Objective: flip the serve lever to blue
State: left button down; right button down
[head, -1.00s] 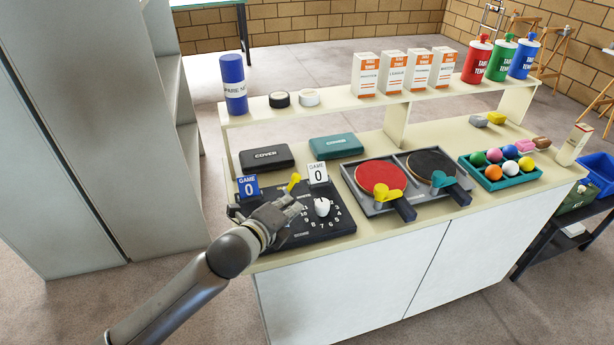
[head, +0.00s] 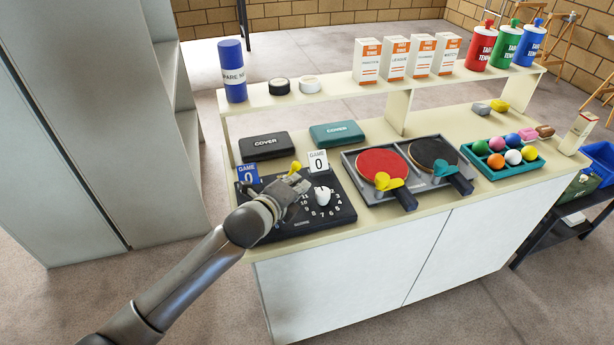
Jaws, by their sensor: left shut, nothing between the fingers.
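The black scoreboard box (head: 335,214) lies on the counter with a white dial knob (head: 322,195) on its numbered face. A blue "GAME 0" card (head: 248,174) stands at its back left and a white "GAME 0" card (head: 318,161) at its back right. The yellow serve lever (head: 295,167) stands between the cards, its top leaning slightly toward the white one. My left gripper (head: 296,187) is shut and empty over the box, just in front of the lever. Its fingers hide the lever's base, so I cannot tell whether they touch it. My right gripper is out of view.
A black cover case (head: 265,146) and a teal one (head: 337,134) lie behind the box. A tray with red (head: 381,164) and black (head: 434,155) paddles is to its right, then a teal ball tray (head: 496,172). A raised shelf (head: 335,92) runs along the back.

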aim_at(300, 167)
pick_arm(q)
jog(key=shift+x, duration=2.95)
jog(key=shift+s+a+r+n+t+h, duration=0.1)
jog(key=shift+a+r+n+t+h, duration=0.2)
jog(key=shift+a+r+n+t, duration=0.1)
jog(key=p, duration=0.1)
jog(key=a+r+p, duration=0.1)
jog(key=shift+s+a+r+p, duration=0.15)
jog(key=shift+s+a+p, duration=0.15)
jog(key=shift+p, duration=0.1)
jog(key=shift+s+a+r+p, duration=0.1)
jog(key=shift+a+p, duration=0.25)
jog(key=shift+p, duration=0.15)
jog(key=shift+s+a+r+p, duration=0.1)
jog(key=shift+a+p, duration=0.3)
jog(key=shift+p, duration=0.1)
jog(key=shift+f, duration=0.15)
jog(key=shift+s, duration=0.15)
